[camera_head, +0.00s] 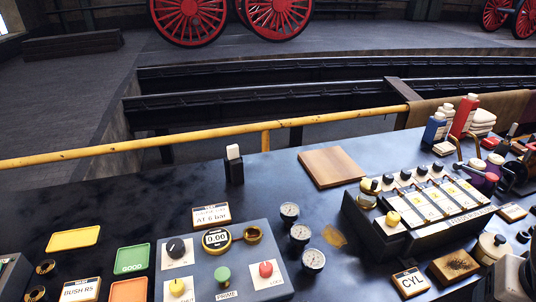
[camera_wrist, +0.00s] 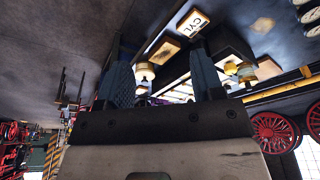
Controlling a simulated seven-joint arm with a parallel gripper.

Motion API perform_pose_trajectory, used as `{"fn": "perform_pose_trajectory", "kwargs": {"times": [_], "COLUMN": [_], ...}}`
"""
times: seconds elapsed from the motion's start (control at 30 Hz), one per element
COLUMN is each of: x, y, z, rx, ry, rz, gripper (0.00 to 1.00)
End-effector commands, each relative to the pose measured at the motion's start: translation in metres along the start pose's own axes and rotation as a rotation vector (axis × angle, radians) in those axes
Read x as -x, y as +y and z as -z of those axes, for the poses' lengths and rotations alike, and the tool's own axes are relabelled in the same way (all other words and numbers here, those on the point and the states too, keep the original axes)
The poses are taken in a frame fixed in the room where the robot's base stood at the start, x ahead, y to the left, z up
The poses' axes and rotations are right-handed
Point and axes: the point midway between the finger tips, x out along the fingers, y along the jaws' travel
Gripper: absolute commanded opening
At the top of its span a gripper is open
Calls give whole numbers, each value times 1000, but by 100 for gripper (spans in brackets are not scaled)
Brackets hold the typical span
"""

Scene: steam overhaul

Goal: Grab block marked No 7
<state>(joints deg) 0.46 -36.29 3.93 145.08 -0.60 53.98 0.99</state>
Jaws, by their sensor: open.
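I cannot read "No 7" on any block in either view. A plain wooden board (camera_head: 332,167) lies flat on the dark bench, in the middle. A smaller wooden block with a dark, rough top (camera_head: 455,266) sits at the lower right, beside the CYL card (camera_head: 410,282). In the wrist view this block (camera_wrist: 162,51) and the CYL card (camera_wrist: 194,23) show beyond the fingers. My gripper (camera_wrist: 163,84) is open, its two dark fingers apart, with no block seen held between them. A pale part of my arm shows at the lower right of the head view.
A rack with several labelled slots and knobs (camera_head: 450,228) stands right of the board. A gauge panel (camera_head: 222,268) and three dials fill the front middle. Red and blue containers (camera_head: 464,115) stand at the back right. A yellow rail (camera_head: 200,140) runs behind the bench.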

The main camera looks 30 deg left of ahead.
Motion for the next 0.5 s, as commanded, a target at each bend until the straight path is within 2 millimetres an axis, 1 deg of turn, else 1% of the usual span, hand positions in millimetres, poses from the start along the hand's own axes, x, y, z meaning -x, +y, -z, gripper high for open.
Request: {"fn": "perform_pose_trajectory", "kwargs": {"times": [0.03, 0.1, 0.37, 0.5], "x": [0, 0, 0, -1], "y": [0, 0, 0, -2], "z": [0, 0, 0, 7], "rx": [0, 0, 0, 8], "ry": [0, 0, 1, 11], "rz": [0, 0, 0, 1], "gripper": [63, 72, 72, 72]}}
